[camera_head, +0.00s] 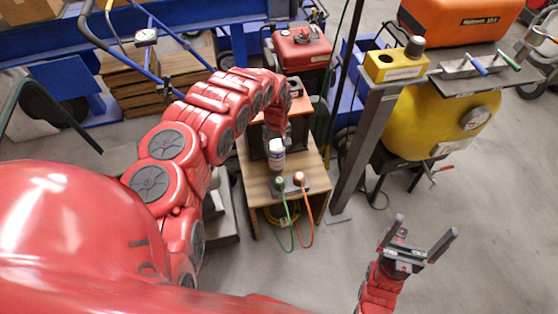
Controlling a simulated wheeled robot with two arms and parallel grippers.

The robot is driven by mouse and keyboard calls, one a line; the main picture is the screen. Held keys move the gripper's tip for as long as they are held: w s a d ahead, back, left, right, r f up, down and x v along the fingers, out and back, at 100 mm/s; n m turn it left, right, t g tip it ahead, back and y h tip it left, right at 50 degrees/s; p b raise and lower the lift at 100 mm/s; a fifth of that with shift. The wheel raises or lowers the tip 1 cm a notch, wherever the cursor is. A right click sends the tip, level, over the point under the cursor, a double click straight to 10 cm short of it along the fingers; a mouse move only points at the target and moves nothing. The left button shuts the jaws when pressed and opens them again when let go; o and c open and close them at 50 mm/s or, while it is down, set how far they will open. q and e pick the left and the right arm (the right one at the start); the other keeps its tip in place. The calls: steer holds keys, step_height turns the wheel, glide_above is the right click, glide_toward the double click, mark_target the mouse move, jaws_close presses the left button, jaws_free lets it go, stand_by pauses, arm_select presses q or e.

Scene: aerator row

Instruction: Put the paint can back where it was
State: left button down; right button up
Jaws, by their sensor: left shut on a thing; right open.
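The paint can (277,157) is a small white cylinder with a dark band, seen over the front part of a small wooden stand. My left gripper (276,137) reaches down from above and behind it and is shut on it. The fingers are largely hidden behind the arm and the can. The can looks roughly upright. I cannot tell whether its base touches the stand. My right gripper (420,242) is open and empty, low on the right over bare floor.
The wooden stand (255,189) carries a power strip (291,186) with green and orange cables in front of the can. A grey post (361,150) rises to its right, near a yellow tank (450,125). A red case (302,48) stands behind. Floor at lower right is clear.

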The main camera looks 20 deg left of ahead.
arm_select(q)
steer(key=shift+f+b, duration=0.3)
steer(key=shift+f, duration=2.1)
steer(key=shift+f, duration=0.15)
jaws_free()
